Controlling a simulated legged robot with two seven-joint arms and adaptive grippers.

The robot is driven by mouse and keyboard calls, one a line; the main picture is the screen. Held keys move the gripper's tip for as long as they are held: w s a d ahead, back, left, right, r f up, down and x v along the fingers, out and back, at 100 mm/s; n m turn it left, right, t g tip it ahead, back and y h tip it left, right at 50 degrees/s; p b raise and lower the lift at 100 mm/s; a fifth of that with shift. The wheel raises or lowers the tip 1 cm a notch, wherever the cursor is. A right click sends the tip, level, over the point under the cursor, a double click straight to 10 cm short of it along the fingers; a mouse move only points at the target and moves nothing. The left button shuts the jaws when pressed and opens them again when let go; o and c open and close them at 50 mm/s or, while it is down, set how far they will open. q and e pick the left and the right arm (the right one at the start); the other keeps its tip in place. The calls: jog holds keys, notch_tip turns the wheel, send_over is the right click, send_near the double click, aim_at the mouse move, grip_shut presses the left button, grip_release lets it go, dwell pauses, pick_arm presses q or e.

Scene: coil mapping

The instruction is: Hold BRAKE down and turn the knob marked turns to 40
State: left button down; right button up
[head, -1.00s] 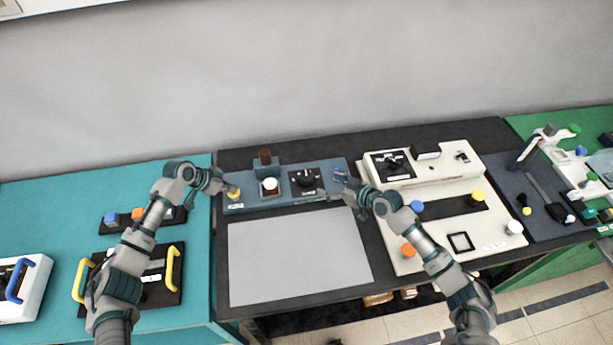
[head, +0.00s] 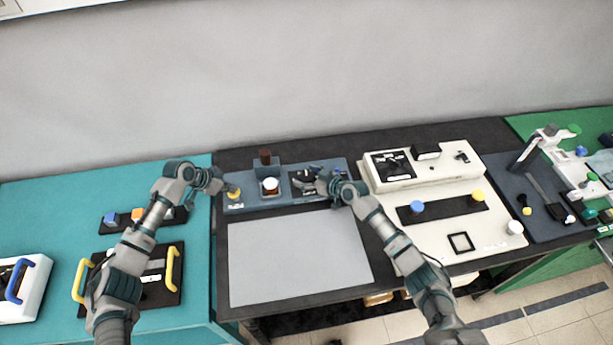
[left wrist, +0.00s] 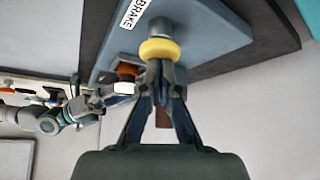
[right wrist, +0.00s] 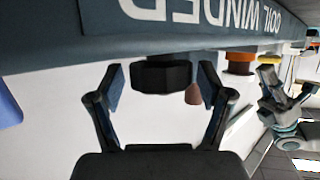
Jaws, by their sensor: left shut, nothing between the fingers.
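The blue-grey coil winder panel (head: 285,204) stands at the back of the middle table. The yellow BRAKE button (head: 233,193) is at its left end. My left gripper (head: 226,188) is shut with its fingertips against the button; the left wrist view shows the yellow cap (left wrist: 160,48) at the tips, beside the BRAKE label (left wrist: 137,14). I cannot tell how far it is pressed. My right gripper (head: 318,182) is open at the black turns knob (head: 303,181), partly covering its dial. In the right wrist view the black knob (right wrist: 162,76) sits between the spread fingers, with gaps. The dial reading is illegible.
A white-topped knob (head: 270,184) and a brown post (head: 265,157) stand on the panel between the button and dial. A grey mat (head: 298,255) lies clear in front. A cream machine (head: 430,172) is close on the right.

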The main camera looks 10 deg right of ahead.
pick_arm(q)
jog(key=shift+f, duration=0.1)
pick_arm(e)
jog(key=c, duration=1)
jog(key=shift+s+a+f+m+t+h, duration=0.1)
jog(key=shift+m+t+h, duration=0.3)
jog(key=shift+m+h, duration=0.4)
jog(key=shift+m+t+h, duration=0.5)
jog(key=shift+m+h, duration=0.3)
jog(key=shift+h, duration=0.1)
jog(key=o, duration=1.1)
jog(key=shift+o, duration=0.2)
